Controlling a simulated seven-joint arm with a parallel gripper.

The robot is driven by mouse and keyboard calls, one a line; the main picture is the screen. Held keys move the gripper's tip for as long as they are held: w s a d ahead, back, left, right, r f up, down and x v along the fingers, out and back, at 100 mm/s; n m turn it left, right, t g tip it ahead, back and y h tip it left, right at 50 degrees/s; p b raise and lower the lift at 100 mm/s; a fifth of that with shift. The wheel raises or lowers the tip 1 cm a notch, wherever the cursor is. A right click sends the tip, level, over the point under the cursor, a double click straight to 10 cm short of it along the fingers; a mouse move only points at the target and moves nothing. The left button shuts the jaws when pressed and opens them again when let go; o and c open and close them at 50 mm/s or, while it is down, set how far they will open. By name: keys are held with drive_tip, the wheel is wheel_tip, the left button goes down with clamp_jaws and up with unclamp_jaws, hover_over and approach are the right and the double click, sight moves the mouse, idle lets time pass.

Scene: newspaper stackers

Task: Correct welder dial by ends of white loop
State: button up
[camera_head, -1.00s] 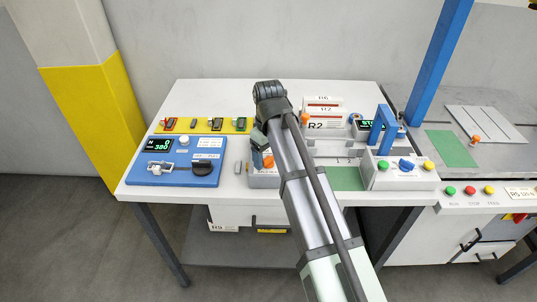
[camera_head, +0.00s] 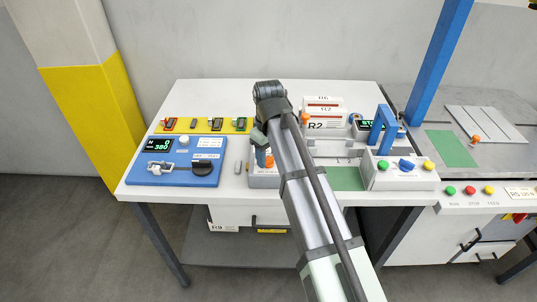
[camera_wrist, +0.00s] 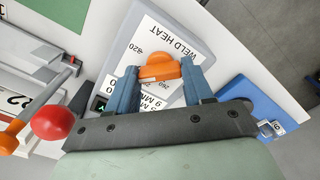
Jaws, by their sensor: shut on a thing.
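The welder box (camera_wrist: 197,30) fills the middle of the wrist view. Its white face reads WELD HEAT and has a printed number scale. An orange dial knob (camera_wrist: 158,71) sits on that face. My gripper (camera_wrist: 159,67) has one blue finger on each side of the knob and is shut on it. The fingers and wrist bar hide part of the scale and a small dark display below. In the head view my arm covers most of the welder box (camera_head: 262,182), and my gripper (camera_head: 264,157) is at its dial. I cannot make out a white loop.
A blue tester board (camera_head: 177,174) with a display reading 380 lies to the left. A yellow strip (camera_head: 200,125) with several small pieces is behind it. A white box with coloured buttons (camera_head: 399,173) and a blue arch (camera_head: 382,124) stand right.

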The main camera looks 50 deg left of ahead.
sight(269, 157)
drive_tip(key=shift+m, duration=0.3)
drive_tip(key=m, duration=0.3)
drive_tip(key=shift+m, duration=2.5)
drive_tip(key=o, duration=1)
drive_tip(key=shift+o, duration=0.2)
wheel_tip(269, 157, up, 14)
